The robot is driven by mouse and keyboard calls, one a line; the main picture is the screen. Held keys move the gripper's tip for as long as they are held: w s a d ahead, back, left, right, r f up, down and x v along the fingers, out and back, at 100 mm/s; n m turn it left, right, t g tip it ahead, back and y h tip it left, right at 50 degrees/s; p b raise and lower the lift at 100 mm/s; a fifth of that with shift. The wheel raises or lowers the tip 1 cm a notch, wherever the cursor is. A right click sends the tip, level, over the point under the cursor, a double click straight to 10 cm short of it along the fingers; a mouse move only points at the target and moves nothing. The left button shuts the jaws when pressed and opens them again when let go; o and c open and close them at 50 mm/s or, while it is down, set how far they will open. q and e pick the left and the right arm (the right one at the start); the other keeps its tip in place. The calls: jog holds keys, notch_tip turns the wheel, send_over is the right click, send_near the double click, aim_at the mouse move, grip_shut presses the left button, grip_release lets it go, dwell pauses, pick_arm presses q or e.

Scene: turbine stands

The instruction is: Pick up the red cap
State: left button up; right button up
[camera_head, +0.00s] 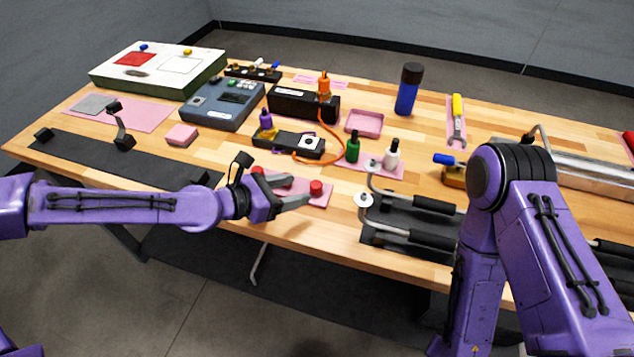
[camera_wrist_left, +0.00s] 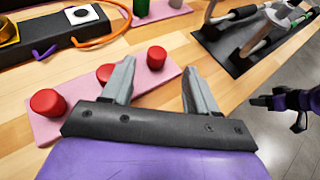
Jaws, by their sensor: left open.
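Three red caps stand on a pink mat (camera_wrist_left: 80,97) in the left wrist view: a near left cap (camera_wrist_left: 48,103), a middle cap (camera_wrist_left: 105,73) partly behind a finger, and a far cap (camera_wrist_left: 156,57). In the head view one red cap (camera_head: 316,187) shows just beyond my left fingertips, and another (camera_head: 258,171) peeks out behind the gripper. My left gripper (camera_head: 297,191) is open and empty, low over the table's front edge. In the left wrist view the far cap appears between the fingers (camera_wrist_left: 160,72), beyond their tips. A dark end of my right arm (camera_wrist_left: 270,100) shows there, its jaws unclear.
A green bottle (camera_head: 353,147) and a white bottle (camera_head: 392,153) stand behind the caps. A black box with an orange cable (camera_head: 318,160) lies behind left. Black-handled metal tools (camera_head: 430,205) lie on a dark mat to the right. A pink block (camera_head: 181,135) sits left.

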aim_at(316, 188)
pick_arm(q)
jog(key=shift+w+d+f, duration=0.2)
jog(key=shift+w+d, duration=0.05)
jog(key=shift+d, duration=0.2)
jog(key=p+x, duration=0.1)
jog(key=x, duration=0.1)
jog(key=p+x, duration=0.1)
jog(key=x, duration=0.2)
jog(key=shift+w+a+f, duration=0.15)
jog(key=shift+a+f, duration=0.1)
jog(key=shift+f, duration=0.05)
jog(key=shift+w+d, duration=0.1)
jog(key=shift+d, duration=0.1)
jog(key=shift+a, duration=0.1)
grip_shut()
